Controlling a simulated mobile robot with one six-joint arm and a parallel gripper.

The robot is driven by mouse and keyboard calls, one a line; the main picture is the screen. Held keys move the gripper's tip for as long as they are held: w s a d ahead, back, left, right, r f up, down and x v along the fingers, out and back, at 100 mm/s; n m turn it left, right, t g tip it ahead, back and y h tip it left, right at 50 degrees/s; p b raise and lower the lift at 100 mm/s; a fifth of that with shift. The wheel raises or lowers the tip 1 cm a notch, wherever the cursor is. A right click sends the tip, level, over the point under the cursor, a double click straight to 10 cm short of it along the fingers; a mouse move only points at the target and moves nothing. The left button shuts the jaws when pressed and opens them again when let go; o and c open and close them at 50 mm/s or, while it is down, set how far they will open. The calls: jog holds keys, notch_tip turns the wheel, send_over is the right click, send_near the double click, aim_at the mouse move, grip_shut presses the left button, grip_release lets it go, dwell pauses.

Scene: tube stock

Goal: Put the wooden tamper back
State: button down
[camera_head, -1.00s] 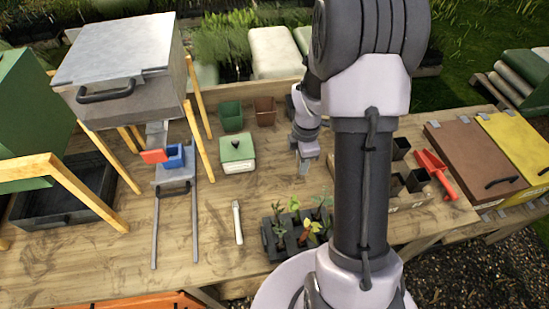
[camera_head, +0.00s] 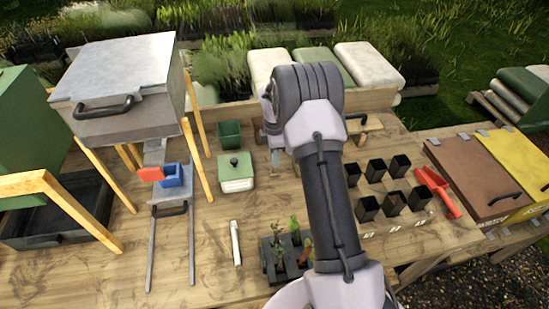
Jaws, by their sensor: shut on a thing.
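A light wooden piece (camera_head: 373,124) with a dark handle lies at the back of the bench, right of my arm. I cannot tell what it is.
Several black pots (camera_head: 367,208) stand right of my arm beside a red scoop (camera_head: 437,190). A seedling tray (camera_head: 275,272) is in front. A green-lidded box (camera_head: 236,172), green pot (camera_head: 230,134) and pale-handled tool (camera_head: 236,243) are left.

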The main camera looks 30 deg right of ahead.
jog(key=shift+w, duration=0.1)
jog(key=shift+f, duration=0.1)
jog(key=shift+f, duration=0.15)
jog(key=c, duration=1.2)
grip_release()
